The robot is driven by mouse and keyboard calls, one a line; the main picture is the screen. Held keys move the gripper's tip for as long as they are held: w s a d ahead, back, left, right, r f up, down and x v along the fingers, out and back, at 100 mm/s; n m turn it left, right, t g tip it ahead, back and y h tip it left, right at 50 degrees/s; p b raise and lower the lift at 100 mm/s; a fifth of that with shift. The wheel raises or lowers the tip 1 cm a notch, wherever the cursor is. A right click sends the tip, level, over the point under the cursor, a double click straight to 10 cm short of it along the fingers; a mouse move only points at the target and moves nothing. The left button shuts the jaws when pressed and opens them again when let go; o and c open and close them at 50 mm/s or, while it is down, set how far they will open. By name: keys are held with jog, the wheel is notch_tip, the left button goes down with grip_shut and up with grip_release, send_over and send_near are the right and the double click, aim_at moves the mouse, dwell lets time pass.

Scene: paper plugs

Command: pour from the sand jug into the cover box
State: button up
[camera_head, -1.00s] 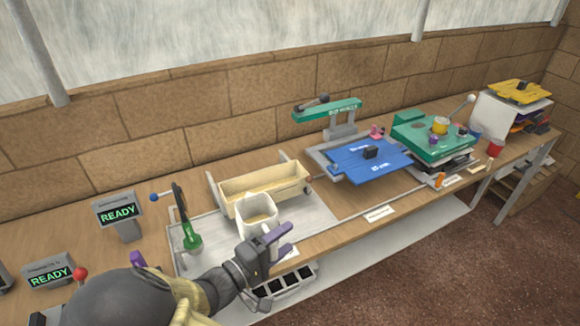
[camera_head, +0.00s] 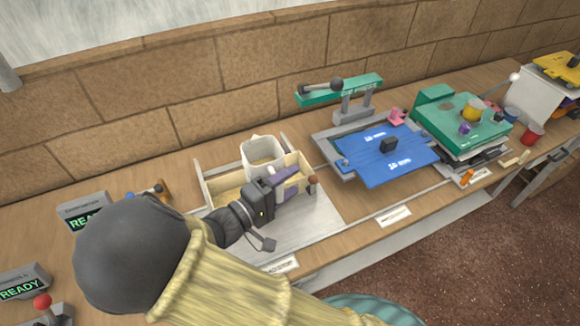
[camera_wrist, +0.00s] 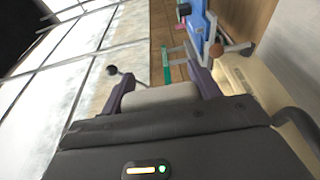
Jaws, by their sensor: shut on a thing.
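The sand jug (camera_head: 262,150) is a white, square-mouthed jug, upright or nearly so, over the back part of the cover box in the head view. My gripper (camera_head: 284,182) is shut on the jug; part of the jug shows between the purple fingers in the wrist view (camera_wrist: 160,95). The cover box (camera_head: 305,172) is a long cream wooden box on a grey tray, with sand-coloured content at its left end. My gripper and the jug hide its middle. I cannot see what is inside the jug or any stream falling.
A green-armed press (camera_head: 340,90) stands behind a blue plate (camera_head: 385,155) to the right. A green case (camera_head: 462,125) with small cups lies farther right. A brick wall (camera_head: 220,105) runs close behind the bench. Two READY displays stand at the left.

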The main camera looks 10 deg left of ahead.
jog(key=shift+w, duration=0.15)
jog(key=shift+s+d+f+n, duration=0.1)
jog(key=shift+s+f+n, duration=0.1)
jog(key=shift+f+n, duration=0.3)
jog(key=shift+s+f+n, duration=0.15)
jog(key=shift+f+n, duration=0.15)
jog(key=shift+f, duration=0.35)
dwell(0.4)
jog(key=shift+s+d+r+n+g, duration=0.2)
jog(key=shift+r+n+g, duration=0.2)
jog(key=shift+r+n, duration=0.2)
